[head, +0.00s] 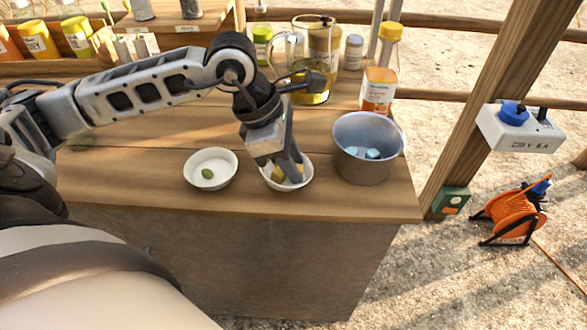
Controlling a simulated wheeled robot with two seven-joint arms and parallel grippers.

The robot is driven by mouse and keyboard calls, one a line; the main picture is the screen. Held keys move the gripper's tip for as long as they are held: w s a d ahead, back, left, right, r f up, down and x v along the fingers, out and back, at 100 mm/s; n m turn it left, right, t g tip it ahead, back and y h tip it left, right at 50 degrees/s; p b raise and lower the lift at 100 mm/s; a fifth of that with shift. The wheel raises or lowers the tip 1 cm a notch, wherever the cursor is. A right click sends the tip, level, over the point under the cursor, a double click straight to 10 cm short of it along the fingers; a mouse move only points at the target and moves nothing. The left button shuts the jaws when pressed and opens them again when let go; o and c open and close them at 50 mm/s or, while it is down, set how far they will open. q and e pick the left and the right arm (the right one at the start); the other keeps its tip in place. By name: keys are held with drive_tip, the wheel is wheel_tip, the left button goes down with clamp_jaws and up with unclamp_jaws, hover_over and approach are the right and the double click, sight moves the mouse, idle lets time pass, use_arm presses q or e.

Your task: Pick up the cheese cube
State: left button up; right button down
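The cheese cube (278,174) looks yellow and lies in a small white bowl (304,180) near the front edge of the wooden counter. My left gripper (285,173) reaches down into this bowl, with its fingers at the yellow piece. The fingers and wrist hide part of the bowl and its contents. I cannot tell whether the fingers are closed on the cube or stand around it. My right gripper is not in view.
A white bowl (211,169) with a green leaf or olive stands to the left. A metal pot (368,148) holding bluish pieces stands close on the right. A glass pitcher (313,97) and an orange-labelled bottle (380,75) stand behind.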

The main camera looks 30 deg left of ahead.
use_arm(q)
drive_tip(key=shift+s+f, duration=0.15)
drive_tip(key=shift+f, duration=0.2)
drive_tip(key=c, duration=0.5)
clamp_jaws()
drive_tip(key=shift+r, duration=0.1)
